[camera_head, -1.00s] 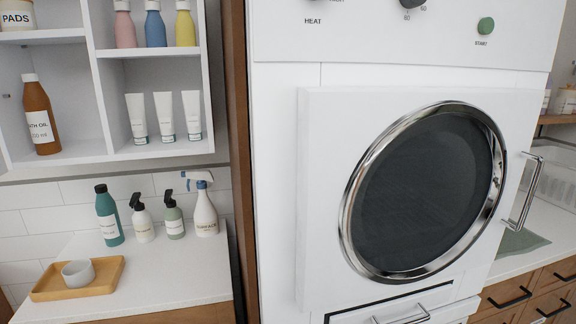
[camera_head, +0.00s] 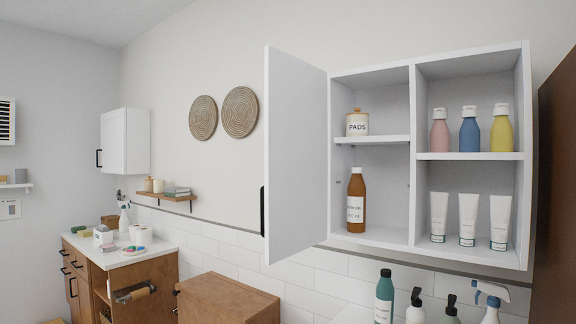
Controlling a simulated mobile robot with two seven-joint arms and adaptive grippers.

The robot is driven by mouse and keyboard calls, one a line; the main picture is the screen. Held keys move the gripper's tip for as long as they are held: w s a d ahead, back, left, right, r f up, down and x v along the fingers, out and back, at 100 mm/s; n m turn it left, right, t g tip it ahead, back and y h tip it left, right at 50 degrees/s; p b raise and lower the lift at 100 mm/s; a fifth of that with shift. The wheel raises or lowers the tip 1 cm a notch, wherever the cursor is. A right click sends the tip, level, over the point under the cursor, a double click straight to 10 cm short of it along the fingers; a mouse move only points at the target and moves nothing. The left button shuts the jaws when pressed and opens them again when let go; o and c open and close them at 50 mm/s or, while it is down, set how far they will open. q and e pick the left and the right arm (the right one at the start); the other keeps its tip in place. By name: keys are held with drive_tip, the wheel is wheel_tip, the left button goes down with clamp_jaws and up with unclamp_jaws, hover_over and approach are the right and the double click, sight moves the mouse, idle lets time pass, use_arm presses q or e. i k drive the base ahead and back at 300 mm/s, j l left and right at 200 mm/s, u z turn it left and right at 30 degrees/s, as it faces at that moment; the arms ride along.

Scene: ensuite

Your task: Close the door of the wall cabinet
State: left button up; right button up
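The white wall cabinet (camera_head: 470,154) hangs on the wall at the right of the head view. Its white door (camera_head: 293,155) is hinged on the left side of the cabinet and stands wide open, swung out toward me. A black handle (camera_head: 262,211) shows at the door's free left edge. The left compartment holds a PADS jar (camera_head: 358,122) on its upper shelf and a brown bottle (camera_head: 356,200) below. The right compartment is open-fronted and holds small bottles above and white tubes below. Neither of my grippers is in view.
Bottles, including a teal one (camera_head: 384,298), stand below the cabinet. A wooden box-like unit (camera_head: 228,298) is below the door. A second, closed white cabinet (camera_head: 125,141) and a cluttered counter (camera_head: 120,257) are farther left. The air in front of the open door looks clear.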

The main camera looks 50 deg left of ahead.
sight(294, 193)
drive_tip(key=k+j, duration=0.15)
drive_tip(key=j, duration=0.15)
drive_tip(key=k+j, duration=0.1)
drive_tip(key=j, duration=0.2)
drive_tip(key=k+j, duration=0.15)
drive_tip(key=j, duration=1.15)
drive_tip(key=i+j, duration=0.1)
drive_tip(key=j, duration=0.35)
drive_tip(key=i+j, duration=0.1)
drive_tip(key=j, duration=0.3)
drive_tip(key=i+j, duration=0.15)
drive_tip(key=j, duration=0.3)
